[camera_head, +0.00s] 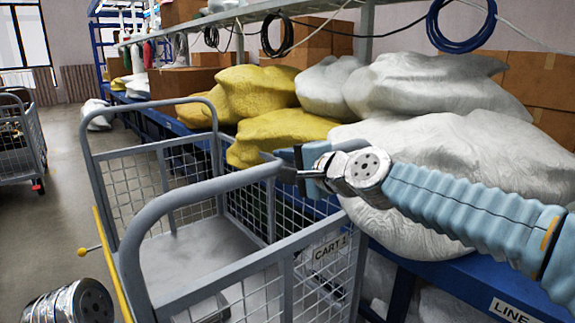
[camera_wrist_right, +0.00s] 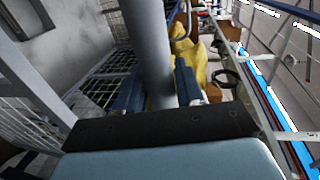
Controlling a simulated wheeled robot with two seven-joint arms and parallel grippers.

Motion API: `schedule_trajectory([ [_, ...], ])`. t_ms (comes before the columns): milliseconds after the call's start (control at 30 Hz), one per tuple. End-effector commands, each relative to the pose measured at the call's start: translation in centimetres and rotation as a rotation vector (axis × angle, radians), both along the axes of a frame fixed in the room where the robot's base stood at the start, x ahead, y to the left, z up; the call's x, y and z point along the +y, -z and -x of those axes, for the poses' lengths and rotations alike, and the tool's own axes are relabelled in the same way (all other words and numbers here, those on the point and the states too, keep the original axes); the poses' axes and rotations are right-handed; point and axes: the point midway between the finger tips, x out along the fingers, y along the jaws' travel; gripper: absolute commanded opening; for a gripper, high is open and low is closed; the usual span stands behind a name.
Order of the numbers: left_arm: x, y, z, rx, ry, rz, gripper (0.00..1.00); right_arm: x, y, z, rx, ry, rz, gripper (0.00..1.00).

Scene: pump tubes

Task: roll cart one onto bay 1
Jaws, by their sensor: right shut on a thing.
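Cart one (camera_head: 238,183) is a grey wire-mesh cart with a "CART 1" plate on its side, in front of me in the head view. In the right wrist view the two blue fingers (camera_wrist_right: 160,88) lie on either side of the grey handle tube (camera_wrist_right: 147,45). My left gripper is out of view; only a metal joint of my left arm shows at bottom left. No marking for bay 1 is visible.
A blue-framed rack (camera_head: 470,272) with yellow sacks (camera_head: 255,92) and white sacks (camera_head: 440,140) runs close along the cart's right side. Another mesh cart (camera_head: 20,145) stands at far left. Grey floor (camera_head: 65,130) is open between the carts.

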Motion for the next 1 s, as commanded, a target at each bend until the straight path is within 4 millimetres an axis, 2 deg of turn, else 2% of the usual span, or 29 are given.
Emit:
schedule_trajectory([
  [400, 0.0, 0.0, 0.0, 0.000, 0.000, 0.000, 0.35, 0.1, 0.2, 0.0, 0.004, -0.004, 0.001, 0.00],
  [433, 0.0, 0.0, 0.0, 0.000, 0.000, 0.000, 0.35, 0.1, 0.2, 0.1, 0.004, -0.004, 0.001, 0.38],
  [533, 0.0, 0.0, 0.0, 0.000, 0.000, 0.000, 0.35, 0.1, 0.2, 0.0, 0.004, -0.003, 0.001, 0.53],
  [567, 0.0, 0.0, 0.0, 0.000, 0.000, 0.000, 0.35, 0.1, 0.1, 0.0, 0.003, -0.003, 0.000, 0.56],
  [867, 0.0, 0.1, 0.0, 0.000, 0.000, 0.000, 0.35, -0.1, 0.0, 0.2, 0.000, 0.000, 0.000, 0.56],
  [1000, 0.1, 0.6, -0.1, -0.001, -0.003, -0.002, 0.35, -1.2, -0.3, 1.5, -0.002, 0.002, -0.001, 0.56],
])
